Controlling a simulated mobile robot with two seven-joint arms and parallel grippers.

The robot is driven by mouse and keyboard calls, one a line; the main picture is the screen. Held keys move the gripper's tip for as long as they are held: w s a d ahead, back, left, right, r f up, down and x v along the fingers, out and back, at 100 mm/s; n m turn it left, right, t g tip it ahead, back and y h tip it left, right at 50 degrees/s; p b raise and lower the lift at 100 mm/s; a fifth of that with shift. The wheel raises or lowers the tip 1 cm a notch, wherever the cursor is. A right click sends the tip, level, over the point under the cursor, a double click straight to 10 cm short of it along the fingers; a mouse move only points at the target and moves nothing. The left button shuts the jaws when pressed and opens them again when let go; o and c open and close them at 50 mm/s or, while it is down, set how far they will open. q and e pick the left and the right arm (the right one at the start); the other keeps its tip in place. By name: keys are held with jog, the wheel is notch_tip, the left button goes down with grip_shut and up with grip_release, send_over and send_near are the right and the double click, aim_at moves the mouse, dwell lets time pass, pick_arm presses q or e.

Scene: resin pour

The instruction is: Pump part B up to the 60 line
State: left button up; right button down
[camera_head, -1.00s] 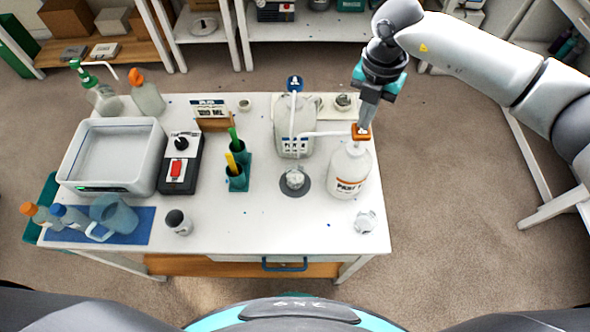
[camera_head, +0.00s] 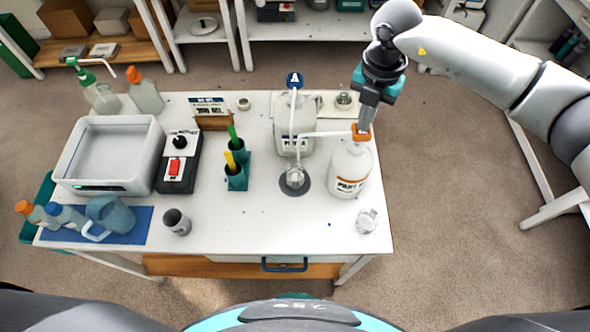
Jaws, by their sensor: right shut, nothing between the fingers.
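The part B bottle (camera_head: 349,170) is white with an orange-banded label and an orange pump head (camera_head: 361,132). It stands upright at the right of the table. Its white spout reaches left over a clear cup (camera_head: 295,177) on a grey round pad (camera_head: 303,190). The liquid level and any line on the cup are too small to read. My right gripper (camera_head: 364,122) is shut and empty, pointing down on top of the orange pump head, seemingly touching it. The part A bottle (camera_head: 295,139) with a blue pump head (camera_head: 294,80) stands behind the cup. My left gripper is not in view.
Another clear cup (camera_head: 367,220) stands at the right front. The front middle is clear.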

jog(key=shift+f+b, duration=0.5)
jog(key=shift+f, duration=0.25)
jog(key=shift+r, duration=0.15)
jog(key=shift+r+p, duration=1.25)
jog(key=shift+r, duration=0.25)
jog(key=shift+f+b, duration=0.45)
jog(key=shift+f, duration=0.1)
jog(key=shift+r+p, duration=0.4)
jog(key=shift+r, duration=0.2)
notch_tip(320, 180, up, 6)
jog(key=p, duration=0.4)
